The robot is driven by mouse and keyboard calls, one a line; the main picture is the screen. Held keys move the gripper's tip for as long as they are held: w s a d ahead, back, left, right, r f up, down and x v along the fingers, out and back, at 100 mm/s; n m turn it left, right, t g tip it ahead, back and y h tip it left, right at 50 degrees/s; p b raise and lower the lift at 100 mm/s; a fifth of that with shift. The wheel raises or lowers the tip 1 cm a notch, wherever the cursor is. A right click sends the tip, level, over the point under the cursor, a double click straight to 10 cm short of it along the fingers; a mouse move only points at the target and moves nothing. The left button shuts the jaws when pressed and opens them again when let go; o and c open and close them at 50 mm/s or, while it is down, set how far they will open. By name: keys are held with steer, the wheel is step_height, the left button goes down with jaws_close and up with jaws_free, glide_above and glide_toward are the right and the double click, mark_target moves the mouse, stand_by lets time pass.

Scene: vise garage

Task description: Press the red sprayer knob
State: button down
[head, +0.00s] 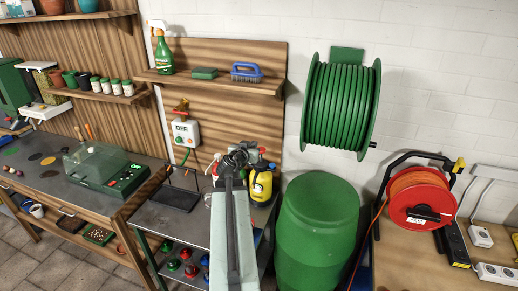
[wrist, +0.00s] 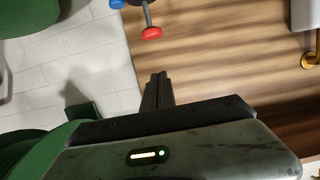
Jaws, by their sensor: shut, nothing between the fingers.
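The red knob (wrist: 151,33) is a round disc on the end of a grey stem, near the top of the wrist view. A blue part (wrist: 116,4) shows beside the stem. My gripper (wrist: 158,76) is shut and empty, its tips apart from the red knob and just below it in that picture. In the head view, a yellow sprayer (head: 260,185) stands on the bench just right of my gripper (head: 240,153). My arm and gripper partly hide it, and its knob is hard to make out there.
A green barrel (head: 318,230) stands right of the bench, below a wall-mounted hose reel (head: 341,106). A white control box (head: 184,131) hangs on the wooden panel behind. A shelf (head: 212,82) with a spray bottle and brush is above.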

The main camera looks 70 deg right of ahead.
steer(key=d+f+b, duration=0.4)
steer(key=d, duration=0.1)
steer(key=d+f+b, duration=0.2)
steer(key=shift+s+d+f, duration=0.1)
steer(key=shift+d, duration=0.2)
steer(key=shift+w+a, duration=0.15)
steer(key=shift+w, duration=0.05)
step_height(320, 180, down, 4)
steer(key=b, duration=0.4)
steer(key=shift+s, duration=0.2)
